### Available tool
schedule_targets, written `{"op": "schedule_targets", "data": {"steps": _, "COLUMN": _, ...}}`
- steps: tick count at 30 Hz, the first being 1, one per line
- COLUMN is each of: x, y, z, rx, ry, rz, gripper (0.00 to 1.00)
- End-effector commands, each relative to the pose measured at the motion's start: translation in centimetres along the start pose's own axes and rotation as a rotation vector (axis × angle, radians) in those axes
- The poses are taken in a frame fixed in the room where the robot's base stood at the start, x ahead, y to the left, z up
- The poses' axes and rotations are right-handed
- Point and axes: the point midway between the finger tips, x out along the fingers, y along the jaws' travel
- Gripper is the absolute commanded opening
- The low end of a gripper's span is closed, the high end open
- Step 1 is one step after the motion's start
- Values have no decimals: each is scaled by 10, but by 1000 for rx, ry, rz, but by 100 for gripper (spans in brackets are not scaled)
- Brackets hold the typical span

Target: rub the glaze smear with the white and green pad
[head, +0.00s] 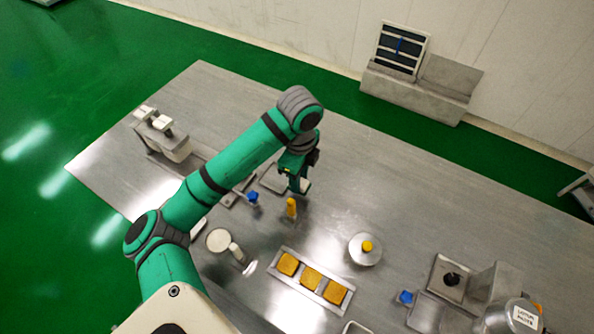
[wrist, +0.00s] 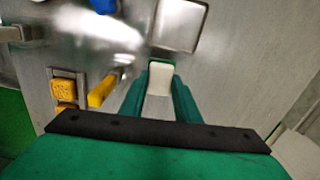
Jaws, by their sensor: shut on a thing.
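My gripper (head: 299,184) hangs over the middle of the steel table and is shut on the pad (wrist: 160,78). In the head view the pad is a small pale patch at the fingertips, too small to make out. I cannot pick out the glaze smear for sure in either view; bright reflections cover parts of the steel.
A yellow upright thing (head: 291,207) stands close to my gripper. A tray (head: 275,268) of yellow squares, a round lid with a yellow knob (head: 366,249) and a white cup (head: 218,240) are nearer. A shallow square tray (wrist: 181,24) lies beside the gripper. The table's far right is clear.

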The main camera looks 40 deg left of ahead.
Motion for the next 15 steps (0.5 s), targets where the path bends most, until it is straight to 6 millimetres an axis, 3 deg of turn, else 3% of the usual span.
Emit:
{"op": "schedule_targets", "data": {"steps": 9, "x": -28, "y": -2, "z": -6, "rx": 11, "ry": -1, "rz": -1, "gripper": 11}}
{"op": "schedule_targets", "data": {"steps": 15, "x": -34, "y": -2, "z": -7, "rx": 13, "ry": 0, "rz": 0, "gripper": 11}}
